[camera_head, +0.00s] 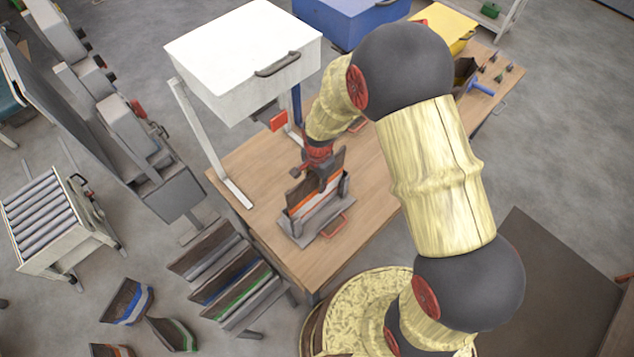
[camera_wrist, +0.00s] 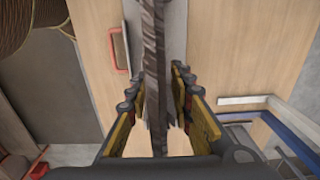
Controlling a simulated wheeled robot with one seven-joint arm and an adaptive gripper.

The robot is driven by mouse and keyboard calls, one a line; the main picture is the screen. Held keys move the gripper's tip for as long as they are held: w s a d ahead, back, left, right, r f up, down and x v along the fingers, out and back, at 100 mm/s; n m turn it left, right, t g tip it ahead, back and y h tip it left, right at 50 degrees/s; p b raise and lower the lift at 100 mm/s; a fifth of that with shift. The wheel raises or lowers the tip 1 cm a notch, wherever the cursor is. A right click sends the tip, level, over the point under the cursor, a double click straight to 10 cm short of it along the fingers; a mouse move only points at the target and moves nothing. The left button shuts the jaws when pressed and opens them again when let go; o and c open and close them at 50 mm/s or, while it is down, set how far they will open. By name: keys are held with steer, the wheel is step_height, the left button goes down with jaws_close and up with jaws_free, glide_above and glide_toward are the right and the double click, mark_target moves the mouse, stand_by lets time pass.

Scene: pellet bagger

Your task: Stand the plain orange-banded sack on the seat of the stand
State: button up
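The plain orange-banded sack (camera_head: 303,205), dark brown with an orange and white band, stands upright on the grey stand (camera_head: 307,232) on the wooden table. My gripper (camera_head: 322,170) is over its top, pointing down. In the wrist view the sack (camera_wrist: 154,60) shows edge-on between the two fingers of my gripper (camera_wrist: 157,88). A gap shows on each side, so the fingers are open around it and apart from it. The stand's grey plate (camera_wrist: 174,40) shows just beyond. The sack's bottom edge on the seat is partly hidden.
A red handle (camera_head: 336,226) lies by the stand. A white bin (camera_head: 243,50) on a frame rises at the table's back left. A rack (camera_head: 228,275) of banded sacks stands front left; several sacks lie on the floor (camera_head: 128,301). A blue tool (camera_head: 481,88) lies far right.

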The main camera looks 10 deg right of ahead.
stand_by(0.3)
step_height(320, 180, up, 12)
steer(key=shift+s, duration=0.1)
stand_by(0.4)
steer(key=shift+d+r, duration=0.1)
steer(key=shift+d, duration=0.05)
steer(key=s+d+r+n+t+b, duration=0.3)
steer(key=s+d+r+n+b, duration=0.25)
steer(key=r+b, duration=0.25)
steer(key=s+d+n+b, duration=0.1)
steer(key=s+n+b, duration=0.1)
steer(key=s, duration=0.2)
steer(key=s+d+r+n+t+b, duration=0.1)
steer(key=s+b, duration=0.2)
steer(key=s, duration=0.2)
steer(key=s+d+n+t+b, duration=0.1)
steer(key=s+d+n+b, duration=0.1)
steer(key=s+b, duration=0.1)
steer(key=shift+s+r+n, duration=0.25)
steer(key=shift+s+n, duration=0.1)
steer(key=shift+s, duration=0.55)
